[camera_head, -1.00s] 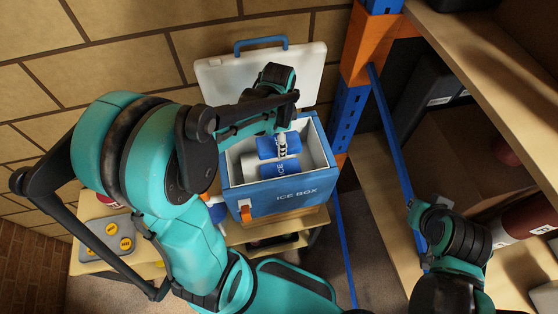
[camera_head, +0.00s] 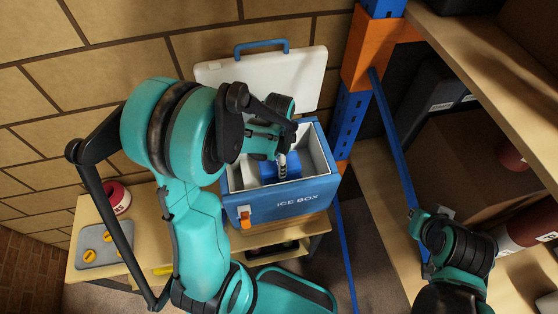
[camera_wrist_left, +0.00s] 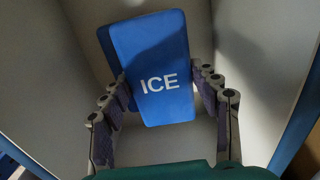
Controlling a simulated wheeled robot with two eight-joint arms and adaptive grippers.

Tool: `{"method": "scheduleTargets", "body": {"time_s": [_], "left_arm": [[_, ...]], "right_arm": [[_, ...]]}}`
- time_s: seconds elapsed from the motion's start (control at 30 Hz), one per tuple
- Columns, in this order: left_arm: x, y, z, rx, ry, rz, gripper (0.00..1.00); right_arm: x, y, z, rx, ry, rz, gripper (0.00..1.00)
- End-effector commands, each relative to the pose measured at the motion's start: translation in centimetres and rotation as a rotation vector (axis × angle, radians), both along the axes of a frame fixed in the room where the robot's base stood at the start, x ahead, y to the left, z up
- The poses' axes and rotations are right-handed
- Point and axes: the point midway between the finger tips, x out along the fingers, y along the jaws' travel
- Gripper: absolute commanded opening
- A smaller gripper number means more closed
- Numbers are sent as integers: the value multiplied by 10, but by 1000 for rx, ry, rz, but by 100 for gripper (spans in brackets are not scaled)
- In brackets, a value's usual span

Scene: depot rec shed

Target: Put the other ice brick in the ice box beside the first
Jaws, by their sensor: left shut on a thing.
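The blue ice box (camera_head: 315,198) stands on the table with its white lid (camera_head: 308,72) open against the wall. My left gripper (camera_head: 283,167) reaches down inside the box. In the left wrist view, its two fingers stand on either side of a blue ice brick (camera_wrist_left: 165,75) marked ICE and are shut on it. The brick is inside the box walls and looks slightly tilted in that view. Blue brick surface (camera_head: 293,178) also shows below the fingers in the head view.
A grey tray (camera_head: 92,258) with yellow discs and a red-and-white roll (camera_head: 118,198) are at the table's left. A blue and orange rack post (camera_head: 350,115) stands close to the right of the box. Shelves (camera_head: 460,50) holding dark cases and red cylinders fill the right side.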

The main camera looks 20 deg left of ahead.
Motion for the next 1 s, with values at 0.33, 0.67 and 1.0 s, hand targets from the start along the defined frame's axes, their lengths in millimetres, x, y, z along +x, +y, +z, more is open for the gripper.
{"method": "scheduleTargets", "body": {"time_s": [0.33,0.67,1.0], "left_arm": [[0,0,-4,0,0,0,82],[0,0,2,0,0,0,82],[-1,0,69,0,0,0,82]], "right_arm": [[0,0,-5,0,0,0,0],[0,0,1,0,0,0,0],[0,0,18,0,0,0,0]]}}
